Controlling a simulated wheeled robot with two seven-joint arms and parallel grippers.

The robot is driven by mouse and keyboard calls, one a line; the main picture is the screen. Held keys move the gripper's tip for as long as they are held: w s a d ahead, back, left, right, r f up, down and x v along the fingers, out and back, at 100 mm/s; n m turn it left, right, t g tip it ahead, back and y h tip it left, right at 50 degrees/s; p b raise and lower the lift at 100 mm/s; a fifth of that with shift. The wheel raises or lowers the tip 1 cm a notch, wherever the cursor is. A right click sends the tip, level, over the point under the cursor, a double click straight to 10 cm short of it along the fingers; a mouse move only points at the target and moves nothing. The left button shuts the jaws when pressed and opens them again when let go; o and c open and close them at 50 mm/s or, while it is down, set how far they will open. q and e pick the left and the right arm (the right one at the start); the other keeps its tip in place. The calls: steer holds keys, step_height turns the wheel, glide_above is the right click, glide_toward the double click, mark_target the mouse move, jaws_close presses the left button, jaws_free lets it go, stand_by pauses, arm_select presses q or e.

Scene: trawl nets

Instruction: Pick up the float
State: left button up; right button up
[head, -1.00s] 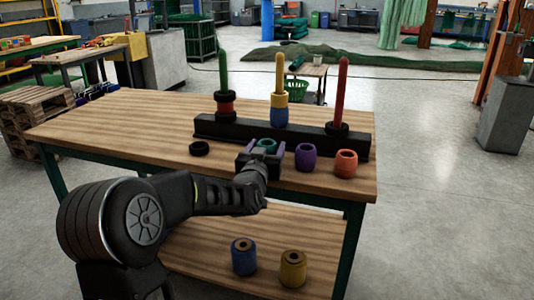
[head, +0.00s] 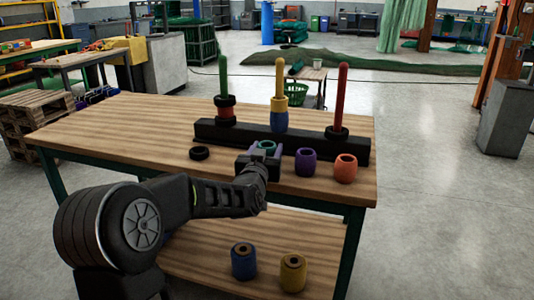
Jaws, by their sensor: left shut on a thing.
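My right gripper is not in view.
A black ring (head: 200,153) lies left of the gripper. The rack has a green peg (head: 223,75), a yellow peg (head: 280,75) and a red peg (head: 342,95), with pieces on them. A blue float (head: 243,261) and a yellow float (head: 293,272) stand on the lower shelf.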

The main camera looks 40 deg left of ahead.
arm_select(q)
step_height(320, 180, up, 9)
steer(key=p, duration=0.2)
stand_by(0.6)
